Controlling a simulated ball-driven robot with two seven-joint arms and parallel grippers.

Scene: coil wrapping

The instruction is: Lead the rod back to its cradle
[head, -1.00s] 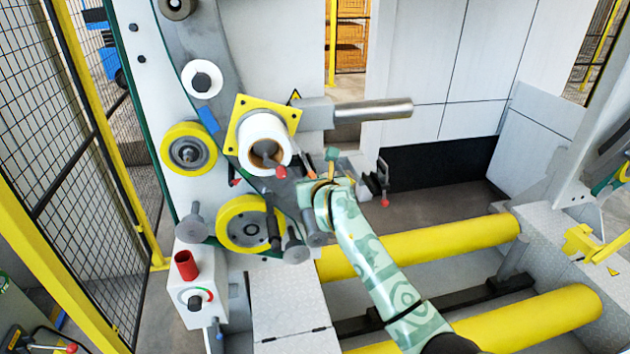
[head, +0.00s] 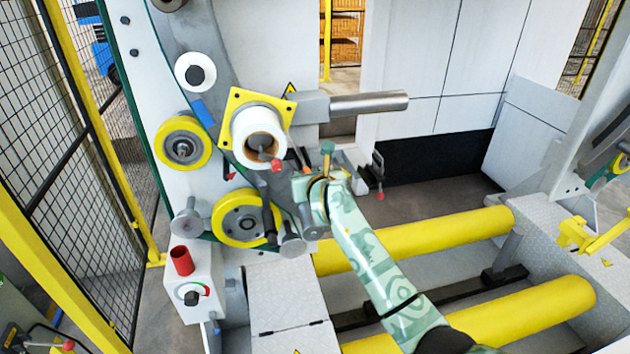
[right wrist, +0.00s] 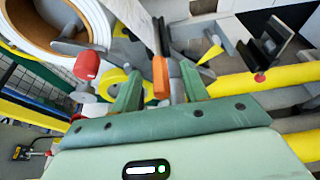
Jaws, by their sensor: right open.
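A slim dark rod with an orange end (right wrist: 160,77) stands between the two green fingers of my right gripper (right wrist: 161,88) in the right wrist view. The fingers are apart and I cannot tell whether either touches it. In the head view my right gripper (head: 314,167) is in front of the machine, right of the white film roll (head: 258,133), and the orange end shows small beside it. A dark notched bracket (right wrist: 268,45), possibly the cradle, is to the right in the wrist view; it also shows in the head view (head: 376,172). My left gripper is out of view.
A lever with a red knob (right wrist: 87,66) is close left of the fingers. Yellow-rimmed wheels (head: 240,218) and a control box with a red cap (head: 181,261) are left. Yellow rollers (head: 420,240) lie under my right arm. A bare steel shaft (head: 370,103) juts right.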

